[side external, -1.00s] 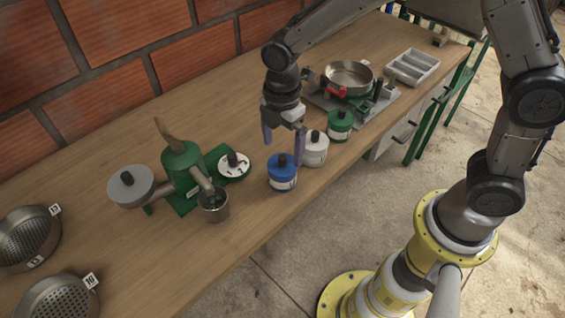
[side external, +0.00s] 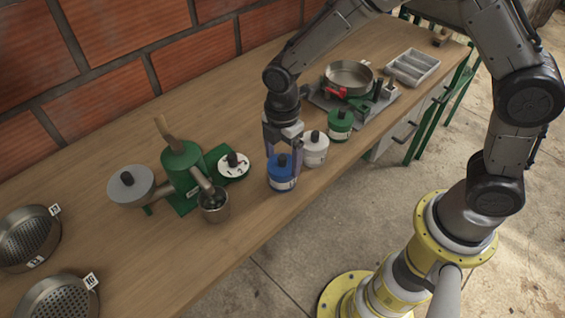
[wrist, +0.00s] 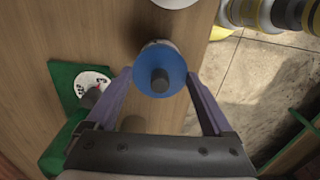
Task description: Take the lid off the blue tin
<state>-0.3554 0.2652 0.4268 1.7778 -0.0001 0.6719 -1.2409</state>
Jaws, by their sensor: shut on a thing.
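The blue tin (side external: 282,184) stands upright on the wooden table near its front edge, with a pale label band. Its blue lid (wrist: 161,70) has a dark knob and sits on the tin. My gripper (side external: 283,160) points down over the tin, its purple fingers shut on the lid from both sides. In the wrist view my gripper (wrist: 160,75) has one finger at each side of the lid. The tin's body is mostly hidden under the lid there.
A white tin (side external: 314,149) stands close to the right of the blue tin, with a green tin (side external: 340,124) beyond it. A green pulper (side external: 182,168) and a metal cup (side external: 214,206) stand to the left. The table's front edge is close by.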

